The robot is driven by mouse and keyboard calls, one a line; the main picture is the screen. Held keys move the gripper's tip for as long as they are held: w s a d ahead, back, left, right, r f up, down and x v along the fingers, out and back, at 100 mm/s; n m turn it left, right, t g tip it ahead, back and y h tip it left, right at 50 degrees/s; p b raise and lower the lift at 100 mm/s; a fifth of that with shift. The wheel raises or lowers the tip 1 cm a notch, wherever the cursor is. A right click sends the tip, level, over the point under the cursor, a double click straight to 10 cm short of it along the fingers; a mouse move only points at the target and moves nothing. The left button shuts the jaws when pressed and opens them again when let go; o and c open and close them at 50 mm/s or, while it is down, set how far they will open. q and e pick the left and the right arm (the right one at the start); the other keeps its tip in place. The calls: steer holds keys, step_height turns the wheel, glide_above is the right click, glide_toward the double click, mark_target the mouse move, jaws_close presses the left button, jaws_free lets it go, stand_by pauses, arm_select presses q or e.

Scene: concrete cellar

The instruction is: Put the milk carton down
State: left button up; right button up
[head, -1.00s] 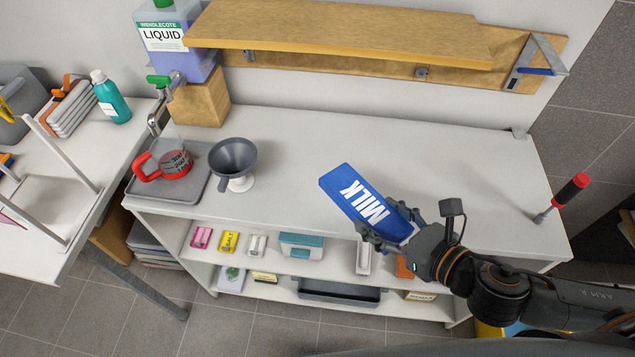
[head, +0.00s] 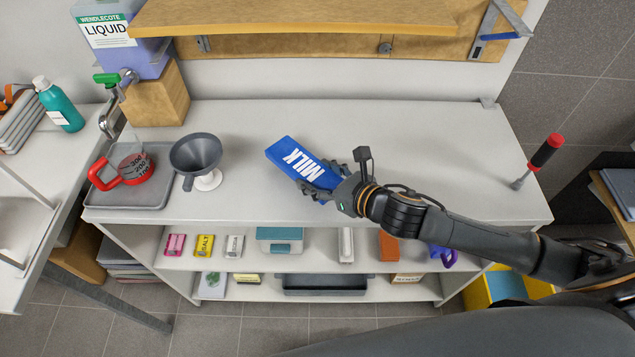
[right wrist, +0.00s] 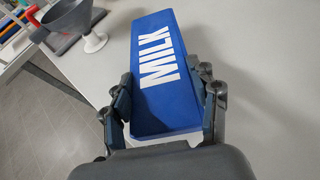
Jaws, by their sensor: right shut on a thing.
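The blue milk carton (head: 290,160) with white MILK lettering is over the middle of the white worktop (head: 400,160). My right gripper (head: 325,188) is shut on its near end. In the right wrist view the carton (right wrist: 155,75) lies lengthwise between the two fingers (right wrist: 162,105), its lettered face toward the camera. Its far end points away from the gripper, to the upper left in the head view. I cannot tell whether the carton touches the worktop. My left gripper is not in view.
A grey funnel (head: 196,155) on a white stand is left of the carton. Beyond it is a grey tray (head: 150,195) with a red-handled measuring jug (head: 133,170). A wooden shelf (head: 290,15) overhangs the back. A red-handled screwdriver (head: 546,152) is at the right.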

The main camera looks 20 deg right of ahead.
steer(key=shift+w+f, duration=0.15)
steer(key=shift+f, duration=1.6)
steer(key=shift+f, duration=0.2)
steer(key=o, duration=1.1)
steer(key=shift+r, duration=0.1)
